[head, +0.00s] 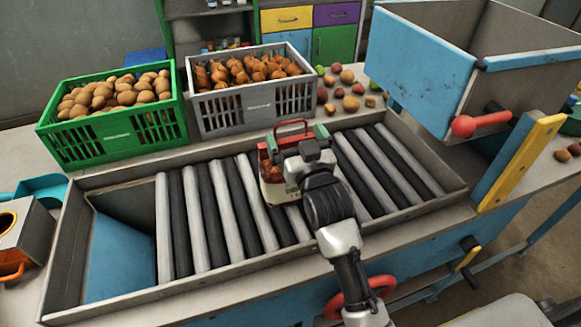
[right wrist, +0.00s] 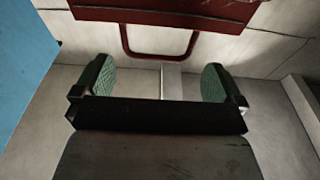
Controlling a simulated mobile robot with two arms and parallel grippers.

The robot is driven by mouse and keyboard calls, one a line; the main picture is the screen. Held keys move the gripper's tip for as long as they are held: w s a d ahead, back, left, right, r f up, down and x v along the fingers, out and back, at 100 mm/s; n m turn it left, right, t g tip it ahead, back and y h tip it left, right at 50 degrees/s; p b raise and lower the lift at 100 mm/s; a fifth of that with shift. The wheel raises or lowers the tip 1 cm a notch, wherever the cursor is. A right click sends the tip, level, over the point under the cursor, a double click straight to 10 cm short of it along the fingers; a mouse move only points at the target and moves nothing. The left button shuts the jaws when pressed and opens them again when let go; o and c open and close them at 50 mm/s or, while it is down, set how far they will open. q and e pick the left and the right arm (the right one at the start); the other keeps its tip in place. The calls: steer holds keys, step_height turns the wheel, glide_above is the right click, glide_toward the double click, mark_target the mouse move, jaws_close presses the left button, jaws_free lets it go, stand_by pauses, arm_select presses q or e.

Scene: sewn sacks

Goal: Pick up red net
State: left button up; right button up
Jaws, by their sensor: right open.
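A red object with a thin loop handle (head: 291,124) and a pale label stands on the roller bed, partly hidden behind my right gripper; I cannot tell whether it is a net. My right gripper (head: 292,158) is over the rollers, in front of it. In the right wrist view, a dark red bar and its loop (right wrist: 160,56) lie beyond the fingertips. The green pads of my right gripper (right wrist: 157,84) are wide apart, with nothing gripped between them. My left gripper is not in view.
A green crate of potatoes (head: 60,130) and a grey crate of onions (head: 205,118) stand behind the roller bed (head: 203,225). Loose produce lies between. The left rollers are clear.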

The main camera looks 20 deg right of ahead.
steer(key=shift+w+r, duration=0.1)
steer(key=shift+w, duration=0.75)
steer(key=w+p, duration=0.2)
steer(key=w, duration=0.1)
steer(key=shift+w+d+r, duration=0.1)
steer(key=shift+w+r, duration=0.2)
steer(key=shift+r, duration=0.05)
steer(key=shift+w, duration=0.5)
steer(key=shift+f, duration=0.1)
steer(key=shift+s, duration=0.1)
steer(key=c, duration=1.7)
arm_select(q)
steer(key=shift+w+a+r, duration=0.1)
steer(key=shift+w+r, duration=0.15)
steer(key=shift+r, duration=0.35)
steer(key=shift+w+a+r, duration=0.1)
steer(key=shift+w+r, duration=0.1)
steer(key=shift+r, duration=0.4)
arm_select(e)
steer(key=shift+r, duration=0.2)
